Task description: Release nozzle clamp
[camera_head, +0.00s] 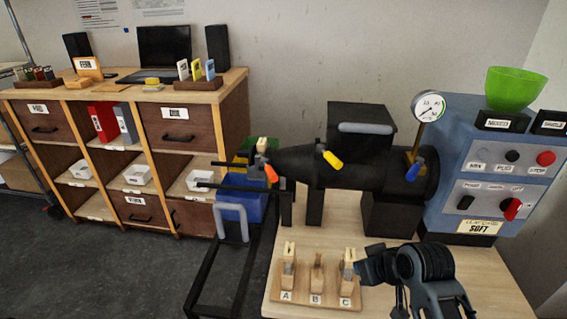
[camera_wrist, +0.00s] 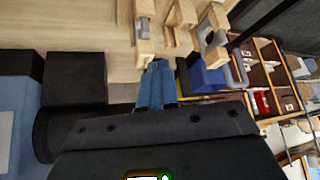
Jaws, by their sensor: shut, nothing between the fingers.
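A black barrel machine (camera_head: 345,172) lies along the table, its cone-shaped nozzle end (camera_head: 292,162) pointing left. An orange lever (camera_head: 271,173) sits at the nozzle tip; which part is the clamp is not clear. A yellow lever (camera_head: 331,158) and a blue lever (camera_head: 412,170) sit farther right on the barrel. My gripper (camera_head: 363,267) is low over the table's front, beside wooden piece C and well to the right of and nearer than the nozzle. Its blue fingers (camera_wrist: 157,85) are together and empty in the wrist view.
A wooden board (camera_head: 316,299) carries upright wooden pieces A, B and C close to my gripper. A blue control box (camera_head: 490,165) with a green bowl (camera_head: 515,88) stands right. A blue bin (camera_head: 240,201) is below the nozzle. A wooden cabinet (camera_head: 150,150) stands behind left.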

